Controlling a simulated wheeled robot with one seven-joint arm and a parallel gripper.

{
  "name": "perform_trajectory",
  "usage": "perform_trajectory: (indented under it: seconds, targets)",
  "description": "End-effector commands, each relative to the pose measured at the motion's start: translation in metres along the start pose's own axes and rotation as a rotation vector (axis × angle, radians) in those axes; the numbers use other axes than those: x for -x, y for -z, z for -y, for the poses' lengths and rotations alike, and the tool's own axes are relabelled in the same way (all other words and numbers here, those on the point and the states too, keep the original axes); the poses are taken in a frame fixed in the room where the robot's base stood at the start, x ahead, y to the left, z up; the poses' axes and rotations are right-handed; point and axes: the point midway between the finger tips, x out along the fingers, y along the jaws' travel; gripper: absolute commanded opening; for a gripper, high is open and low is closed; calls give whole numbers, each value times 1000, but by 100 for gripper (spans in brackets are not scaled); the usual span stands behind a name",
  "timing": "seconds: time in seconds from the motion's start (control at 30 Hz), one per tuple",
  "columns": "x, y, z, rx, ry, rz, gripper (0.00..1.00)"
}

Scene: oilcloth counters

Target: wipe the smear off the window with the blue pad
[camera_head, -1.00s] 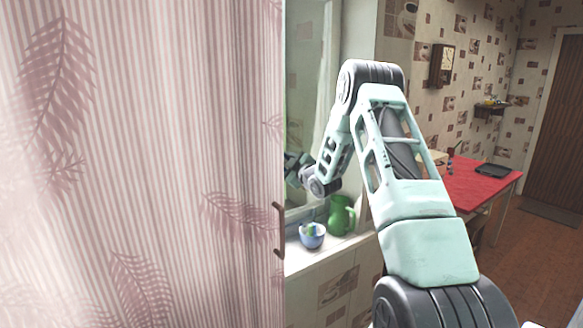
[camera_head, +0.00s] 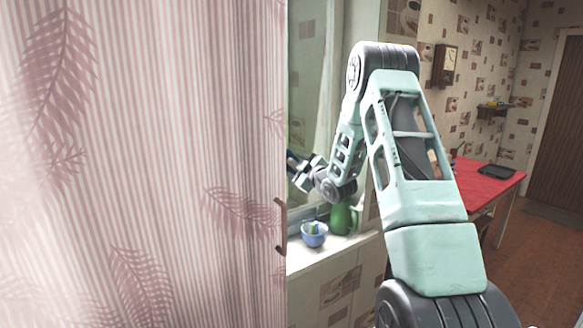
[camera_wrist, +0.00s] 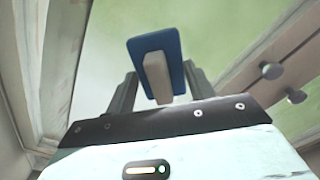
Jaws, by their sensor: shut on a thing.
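The blue pad (camera_wrist: 138,66) with its pale handle block (camera_wrist: 157,78) stands up in front of the window glass (camera_wrist: 225,40) in the wrist view. My gripper (camera_wrist: 160,88) is shut on the pad's handle, one finger on each side. I cannot tell whether the pad touches the glass. In the head view my gripper (camera_head: 299,168) is by the window (camera_head: 306,95), partly cut off by the striped panel; the pad is hidden there. I cannot make out a distinct smear, only blurred greenish glass.
A large striped panel (camera_head: 150,150) with leaf patterns blocks the left half of the head view. A blue bowl (camera_head: 314,238) and a green jug (camera_head: 341,219) stand on the sill below my wrist. A red table (camera_head: 480,185) is at the right.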

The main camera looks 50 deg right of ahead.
Motion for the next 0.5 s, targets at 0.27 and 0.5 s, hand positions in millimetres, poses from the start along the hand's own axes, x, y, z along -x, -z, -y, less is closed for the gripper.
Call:
perform_trajectory:
  seconds: [0.27,0.5]
  targets:
    - [7,0,0,0,0,0,35]
    - [9,0,0,0,0,0,35]
